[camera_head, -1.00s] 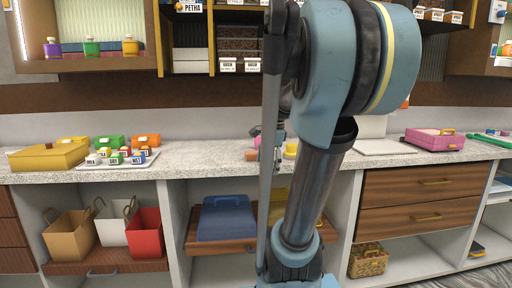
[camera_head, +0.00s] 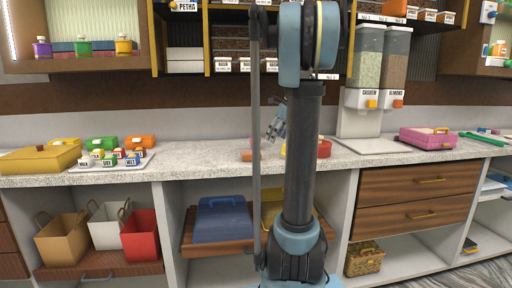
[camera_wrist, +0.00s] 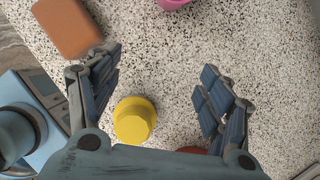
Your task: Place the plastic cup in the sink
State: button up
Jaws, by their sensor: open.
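My gripper (camera_wrist: 160,75) is open and empty in the wrist view, above the speckled counter. A yellow round, cup-like thing (camera_wrist: 134,121) stands on the counter between the finger bases, apart from both fingers. A pink round thing (camera_wrist: 173,4) is cut off by the top edge. I cannot tell which of these is the plastic cup. In the head view my gripper (camera_head: 275,126) is small, behind my arm, over the counter. No sink shows in either view.
An orange-brown block (camera_wrist: 68,27) lies near the left finger. A red thing (camera_head: 324,148) is by my arm.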

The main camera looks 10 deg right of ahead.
aim_at(255, 140)
jog(key=w+a, duration=0.6)
jog(key=a, duration=0.1)
jog(key=shift+w, duration=0.4)
jog(key=shift+x, duration=2.5)
jog(key=c, duration=1.2)
jog(key=shift+c, duration=0.5)
